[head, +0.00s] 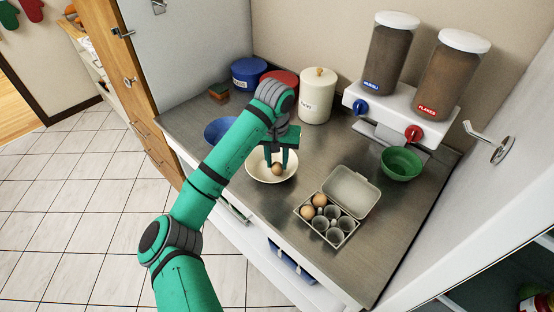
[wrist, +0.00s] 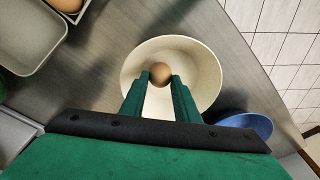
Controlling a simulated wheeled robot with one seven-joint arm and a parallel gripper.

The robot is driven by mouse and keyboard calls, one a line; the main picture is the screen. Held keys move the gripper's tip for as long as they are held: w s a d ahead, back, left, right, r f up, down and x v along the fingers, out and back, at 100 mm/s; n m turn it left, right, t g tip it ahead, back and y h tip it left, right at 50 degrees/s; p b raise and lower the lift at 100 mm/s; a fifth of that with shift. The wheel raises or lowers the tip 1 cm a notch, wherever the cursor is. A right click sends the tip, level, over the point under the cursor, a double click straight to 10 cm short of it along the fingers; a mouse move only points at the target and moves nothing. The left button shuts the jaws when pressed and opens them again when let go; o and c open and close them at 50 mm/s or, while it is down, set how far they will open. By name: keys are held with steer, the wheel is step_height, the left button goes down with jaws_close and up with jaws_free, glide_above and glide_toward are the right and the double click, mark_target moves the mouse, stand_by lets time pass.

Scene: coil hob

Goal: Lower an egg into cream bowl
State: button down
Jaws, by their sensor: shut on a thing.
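The cream bowl (head: 262,176) stands on the counter left of the egg box, and it fills the middle of the wrist view (wrist: 205,90). My gripper (head: 278,168) points down over the bowl, shut on a brown egg (head: 277,169). In the wrist view the egg (wrist: 160,73) sits between the fingertips of my gripper (wrist: 160,80), within the bowl's outline. I cannot tell whether the egg touches the bowl's bottom. The open egg box (head: 337,232) holds brown eggs (head: 313,206) at its back left; its other visible cups are empty.
A blue bowl (head: 220,131) stands close beside the cream bowl, partly behind my arm. A green bowl (head: 401,163) stands under the cereal dispensers (head: 387,55). A cream canister (head: 317,97), a red one and a blue one (head: 248,73) line the back wall.

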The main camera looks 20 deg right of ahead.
mark_target(277, 168)
steer(key=shift+f, duration=0.2)
steer(key=c, duration=1.3)
jaws_free()
steer(key=r, duration=0.7)
steer(key=s+r, duration=0.1)
steer(key=r, duration=0.2)
steer(key=shift+a+r, duration=0.25)
steer(key=shift+r, duration=0.15)
